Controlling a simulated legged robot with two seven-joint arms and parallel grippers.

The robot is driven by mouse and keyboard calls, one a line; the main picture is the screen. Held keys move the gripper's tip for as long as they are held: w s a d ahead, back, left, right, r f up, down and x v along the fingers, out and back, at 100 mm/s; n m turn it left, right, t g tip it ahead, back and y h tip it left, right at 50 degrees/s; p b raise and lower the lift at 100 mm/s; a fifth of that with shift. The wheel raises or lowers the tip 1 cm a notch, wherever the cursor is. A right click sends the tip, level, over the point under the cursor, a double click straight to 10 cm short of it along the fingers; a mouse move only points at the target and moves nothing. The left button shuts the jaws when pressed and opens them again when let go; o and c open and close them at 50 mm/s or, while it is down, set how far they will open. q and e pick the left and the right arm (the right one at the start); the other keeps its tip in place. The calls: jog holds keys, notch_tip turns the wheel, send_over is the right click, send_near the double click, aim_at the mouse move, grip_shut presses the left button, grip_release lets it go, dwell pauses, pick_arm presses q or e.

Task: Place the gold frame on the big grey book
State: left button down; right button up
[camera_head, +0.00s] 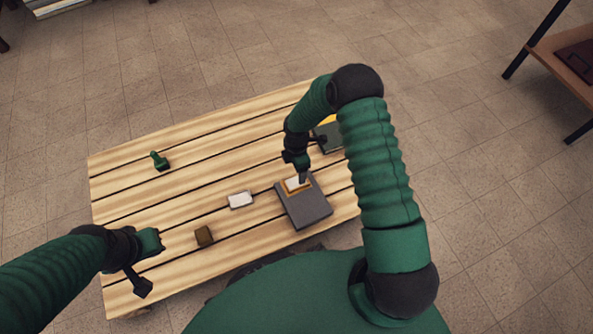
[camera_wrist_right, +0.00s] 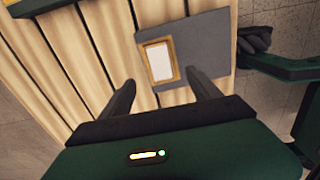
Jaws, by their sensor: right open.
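The gold frame (camera_head: 297,185), with a pale centre, lies flat on the big grey book (camera_head: 308,209) near the table's right end. In the right wrist view the frame (camera_wrist_right: 161,63) rests towards one side of the grey book (camera_wrist_right: 207,54). My right gripper (camera_head: 303,178) is just over the frame in the head view. In the wrist view its fingers (camera_wrist_right: 163,90) are spread wide, with nothing between them and a gap to the frame. My left gripper (camera_head: 145,266) is at the table's front left, away from the frame; its finger opening is unclear.
On the slatted table (camera_head: 130,187) are a green object (camera_head: 159,161), a white block (camera_head: 240,200) and a brown block (camera_head: 203,236). A dark green item with yellow (camera_head: 331,136) lies behind the book, partly hidden by my right arm. A shelf (camera_head: 565,65) stands at right.

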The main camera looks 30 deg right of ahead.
jog(key=s+a+r+m+t, duration=0.15)
jog(key=r+m, duration=0.25)
jog(key=r, duration=0.5)
jog(key=s+a+r+m, duration=0.1)
jog(key=s+r+m, duration=0.25)
jog(key=r, duration=0.45)
jog(key=s+a+r+m+t, duration=0.1)
jog(key=s+a+r+m, duration=0.1)
jog(key=s+r+m, duration=0.7)
jog(key=shift+s+m+p, duration=0.4)
jog(key=shift+s+m, duration=0.05)
jog(key=shift+s, duration=0.25)
